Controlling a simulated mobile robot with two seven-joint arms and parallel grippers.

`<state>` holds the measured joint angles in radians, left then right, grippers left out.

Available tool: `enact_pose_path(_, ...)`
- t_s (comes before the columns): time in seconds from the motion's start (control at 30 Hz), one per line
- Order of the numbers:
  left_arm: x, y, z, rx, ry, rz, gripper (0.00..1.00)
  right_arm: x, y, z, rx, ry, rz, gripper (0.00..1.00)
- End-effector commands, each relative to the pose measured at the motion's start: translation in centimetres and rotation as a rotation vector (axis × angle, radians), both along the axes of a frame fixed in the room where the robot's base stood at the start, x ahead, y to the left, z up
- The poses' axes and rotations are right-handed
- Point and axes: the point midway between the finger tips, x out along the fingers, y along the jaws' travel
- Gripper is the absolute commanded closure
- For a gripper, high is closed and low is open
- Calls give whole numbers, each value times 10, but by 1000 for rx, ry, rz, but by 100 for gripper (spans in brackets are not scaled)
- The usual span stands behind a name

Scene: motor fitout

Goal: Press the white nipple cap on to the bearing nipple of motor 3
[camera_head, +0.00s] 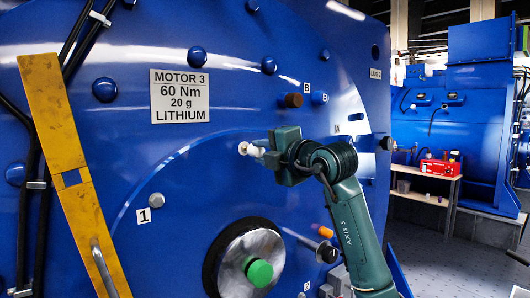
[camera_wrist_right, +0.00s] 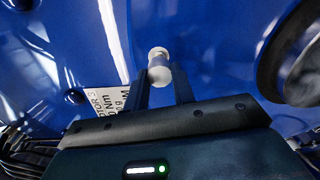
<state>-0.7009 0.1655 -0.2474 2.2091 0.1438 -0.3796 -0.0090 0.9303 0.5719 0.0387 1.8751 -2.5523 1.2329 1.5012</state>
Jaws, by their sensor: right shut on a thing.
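My right gripper (camera_head: 266,150) is shut on the white nipple cap (camera_head: 251,150), in front of the blue end face of motor 3 (camera_head: 225,45). In the right wrist view the white cap (camera_wrist_right: 159,70) stands out past the two dark fingertips of my right gripper (camera_wrist_right: 162,82). The cap's rounded end is close to the blue face. I cannot tell if it touches. The bearing nipple cannot be made out clearly; the cap and gripper may hide it. My left gripper is not in view.
A label (camera_head: 180,95) reads motor 3, 60 Nm, 20 g, lithium. A yellow bar (camera_head: 62,130) crosses the left. A shaft with a green end (camera_head: 260,272) sticks out below. Brown (camera_head: 292,100) and orange (camera_head: 325,232) plugs project nearby. A wooden bench (camera_head: 424,199) stands behind, right.

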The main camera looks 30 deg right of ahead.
Motion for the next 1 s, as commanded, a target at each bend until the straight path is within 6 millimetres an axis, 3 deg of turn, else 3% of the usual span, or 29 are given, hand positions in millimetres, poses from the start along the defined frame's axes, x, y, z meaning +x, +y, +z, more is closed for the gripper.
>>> enact_pose_path(1.0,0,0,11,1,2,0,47,26,2,0,0,0,0,96)
